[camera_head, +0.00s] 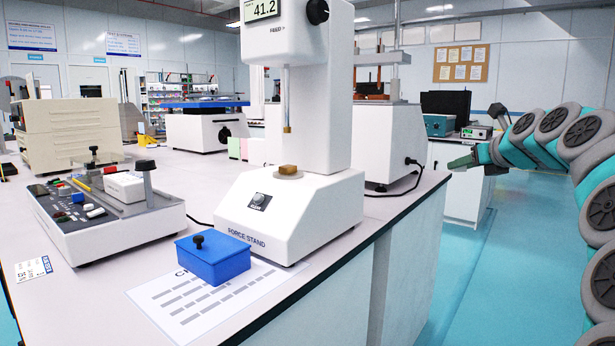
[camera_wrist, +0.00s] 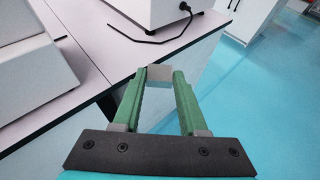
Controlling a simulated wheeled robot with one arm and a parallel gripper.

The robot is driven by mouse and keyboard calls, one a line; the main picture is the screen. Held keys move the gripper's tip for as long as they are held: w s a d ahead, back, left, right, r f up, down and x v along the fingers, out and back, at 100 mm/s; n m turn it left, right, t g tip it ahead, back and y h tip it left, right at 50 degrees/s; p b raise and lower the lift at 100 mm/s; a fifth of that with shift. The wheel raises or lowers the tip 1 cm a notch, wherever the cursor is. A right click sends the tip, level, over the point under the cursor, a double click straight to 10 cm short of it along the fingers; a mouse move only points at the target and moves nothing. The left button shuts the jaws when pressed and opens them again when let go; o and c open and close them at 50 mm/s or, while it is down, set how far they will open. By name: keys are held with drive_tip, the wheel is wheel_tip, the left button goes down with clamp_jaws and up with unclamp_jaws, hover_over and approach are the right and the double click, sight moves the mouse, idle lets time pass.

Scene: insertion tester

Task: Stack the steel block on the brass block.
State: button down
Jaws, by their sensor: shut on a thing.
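The brass block (camera_head: 288,169) is a small gold-brown block on the round plate of the white force stand (camera_head: 290,215), below its thin vertical probe. My gripper (camera_head: 462,162) is at the right in the head view, out past the bench edge and well to the right of the brass block. In the wrist view my gripper (camera_wrist: 160,76) has its green fingers shut on a small light grey block, the steel block (camera_wrist: 160,72), held at the fingertips. The steel block cannot be made out in the head view. The brass block is not in the wrist view.
A blue box with a black knob (camera_head: 213,259) sits on a printed sheet (camera_head: 165,302) in front of the stand. A tray of small parts (camera_head: 105,220) is at the left. The stand's head and probe (camera_head: 287,100) overhang the brass block. A black cable (camera_wrist: 150,38) lies on the bench.

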drive_tip(key=s+a+r+n+g+y+p, duration=0.1)
drive_tip(key=s+a+r+n+g+y, duration=0.3)
drive_tip(key=a, duration=0.8)
drive_tip(key=s+a+n+t+y, duration=0.15)
drive_tip(key=s+a, duration=0.35)
drive_tip(key=a, duration=0.7)
drive_tip(key=s+a+r+n+g+y+p, duration=0.1)
drive_tip(key=s+a+r+n+g+y, duration=0.25)
drive_tip(key=a, duration=0.85)
drive_tip(key=t, duration=0.1)
hover_over(288, 169)
drive_tip(key=d, duration=0.2)
wheel_tip(288, 169, down, 2)
drive_tip(key=shift+w+f, duration=0.15)
drive_tip(key=shift+w+a+f, duration=0.1)
drive_tip(key=shift+w, duration=0.05)
drive_tip(key=shift+f+b, duration=0.4)
drive_tip(key=shift+f, duration=1.35)
